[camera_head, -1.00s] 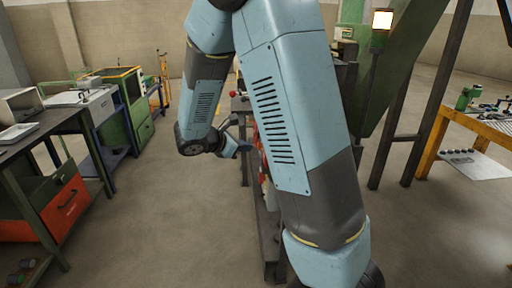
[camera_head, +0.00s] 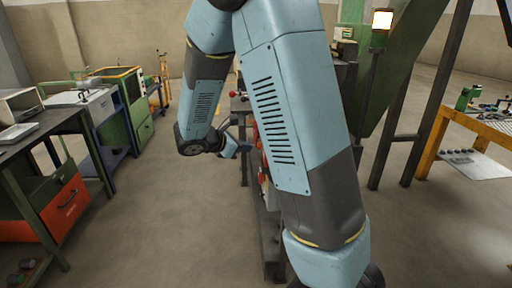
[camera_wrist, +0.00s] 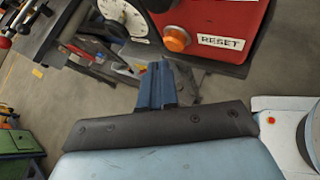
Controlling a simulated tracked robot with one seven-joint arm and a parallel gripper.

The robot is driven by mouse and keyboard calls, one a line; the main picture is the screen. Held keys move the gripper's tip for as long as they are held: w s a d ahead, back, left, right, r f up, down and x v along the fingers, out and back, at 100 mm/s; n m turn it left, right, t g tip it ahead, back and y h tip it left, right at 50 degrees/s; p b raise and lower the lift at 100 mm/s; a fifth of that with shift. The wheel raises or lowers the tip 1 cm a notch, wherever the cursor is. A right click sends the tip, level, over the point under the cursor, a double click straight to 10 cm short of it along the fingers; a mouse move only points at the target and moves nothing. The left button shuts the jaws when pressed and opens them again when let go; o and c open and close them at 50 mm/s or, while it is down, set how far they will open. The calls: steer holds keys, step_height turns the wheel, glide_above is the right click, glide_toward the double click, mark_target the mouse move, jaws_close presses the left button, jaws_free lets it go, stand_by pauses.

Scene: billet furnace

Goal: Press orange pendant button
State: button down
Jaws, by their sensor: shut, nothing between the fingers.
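The orange button (camera_wrist: 177,38) sticks out of the face of a red box (camera_wrist: 225,25), left of a white label reading RESET (camera_wrist: 221,42). My gripper (camera_wrist: 161,70) is shut and empty, its blue fingers pointing up in the wrist view. The fingertips appear just below and slightly left of the button; a small gap shows between them in the picture, but the depth is hard to judge. In the head view my gripper (camera_head: 240,150) is small, and my arm hides much of the red box.
A round white dial (camera_wrist: 125,16) sits left of the button. A dark bench (camera_head: 270,225) stands beneath my arm in the head view. A grey table with an orange drawer (camera_head: 62,205) is at left, a yellow-framed table (camera_head: 436,135) at right.

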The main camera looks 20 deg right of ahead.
steer(key=shift+s+d, duration=0.1)
steer(key=shift+d, duration=0.05)
steer(key=shift+s+d+r, duration=0.1)
steer(key=shift+s+d, duration=0.05)
steer(key=shift+d, duration=0.1)
steer(key=shift+s+d, duration=0.15)
steer(key=shift+d, duration=0.35)
stand_by(1.2)
stand_by(0.3)
steer(key=shift+w+a, duration=0.3)
steer(key=shift+a, duration=0.6)
steer(key=a, duration=0.1)
steer(key=w+a, duration=0.1)
steer(key=a, duration=0.2)
steer(key=shift+w+a, duration=0.25)
steer(key=shift+a, duration=0.15)
stand_by(0.6)
